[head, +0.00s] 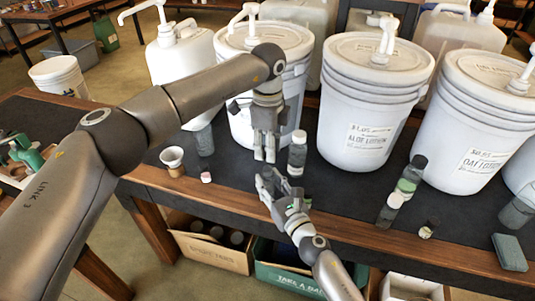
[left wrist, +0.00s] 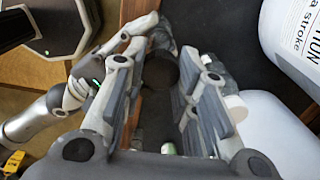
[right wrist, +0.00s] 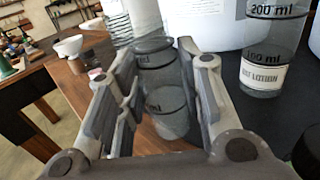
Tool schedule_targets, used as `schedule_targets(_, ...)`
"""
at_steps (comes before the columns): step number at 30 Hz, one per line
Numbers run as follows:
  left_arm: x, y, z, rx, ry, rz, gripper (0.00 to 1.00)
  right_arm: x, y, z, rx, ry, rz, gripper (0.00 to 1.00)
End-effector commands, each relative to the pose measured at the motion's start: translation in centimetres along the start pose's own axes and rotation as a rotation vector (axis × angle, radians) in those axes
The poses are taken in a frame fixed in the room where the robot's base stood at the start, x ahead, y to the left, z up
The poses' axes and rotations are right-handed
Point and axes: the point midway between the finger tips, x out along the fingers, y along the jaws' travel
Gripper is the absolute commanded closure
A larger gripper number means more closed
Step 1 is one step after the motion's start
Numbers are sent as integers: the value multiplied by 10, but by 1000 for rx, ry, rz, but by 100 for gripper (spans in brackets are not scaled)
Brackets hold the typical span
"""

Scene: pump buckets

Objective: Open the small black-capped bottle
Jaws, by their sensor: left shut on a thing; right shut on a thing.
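The held bottle (right wrist: 168,108) is small, grey and see-through with measuring marks. It stands between the fingers of my right gripper (right wrist: 160,62) in the right wrist view. A round black cap (left wrist: 160,72) lies between the fingers of my left gripper (left wrist: 168,60) in the left wrist view. In the head view my left gripper (head: 265,150) points down just above my right gripper (head: 270,185). Both are shut, and their fingers hide most of the bottle and cap there. I cannot tell whether the cap is still seated on the bottle.
A white-capped bottle (head: 297,153) stands close right of my grippers. Large white buckets (head: 368,110) line the back. More bottles (head: 408,180), a small jar (head: 428,228) and a grey-green block (head: 509,252) are right.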

Motion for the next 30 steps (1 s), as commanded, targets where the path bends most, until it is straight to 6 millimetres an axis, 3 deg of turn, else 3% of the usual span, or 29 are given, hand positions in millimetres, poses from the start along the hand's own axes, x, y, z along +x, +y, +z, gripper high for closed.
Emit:
schedule_targets(5,-1,0,0,0,0,1,100,0,0,0,0,1,0,100)
schedule_targets(6,-1,0,0,0,0,1,100,0,0,0,0,1,0,65)
schedule_targets(12,-1,0,0,0,0,1,100,0,0,0,0,1,0,41)
schedule_targets(23,0,0,0,0,0,1,100,-3,0,-1,-1,1,0,41)
schedule_targets(30,0,0,0,0,0,1,100,-36,0,-2,-1,4,2,41)
